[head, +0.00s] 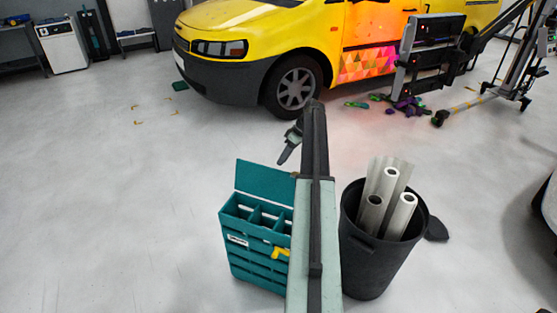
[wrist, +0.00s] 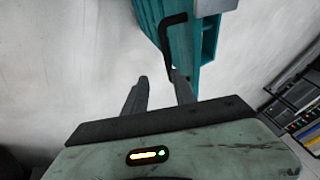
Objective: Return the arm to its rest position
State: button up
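My arm rises from the bottom middle of the head view, between a teal caddy (head: 256,262) and a black bin (head: 372,262). My gripper (head: 286,155) hangs to the left of the arm's upper part, above and behind the caddy in the picture. In the wrist view my gripper (wrist: 160,88) has its two fingers apart, with bare floor showing between them and nothing held. Part of the teal caddy (wrist: 208,45) shows beyond the fingers, with a black hooked bar (wrist: 165,40) in front of it. Whether a finger touches the bar cannot be told.
White rolls (head: 391,182) stand in the bin. A yellow tool (head: 280,252) is at the caddy's front. A yellow van (head: 270,50) is parked behind, with a wheeled stand (head: 510,75) and small coloured items (head: 405,105) beside it. The floor at left is mostly clear.

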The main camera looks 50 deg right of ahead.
jog(key=shift+s+d+r, duration=0.15)
jog(key=shift+d+r, duration=0.1)
jog(key=shift+r, duration=0.35)
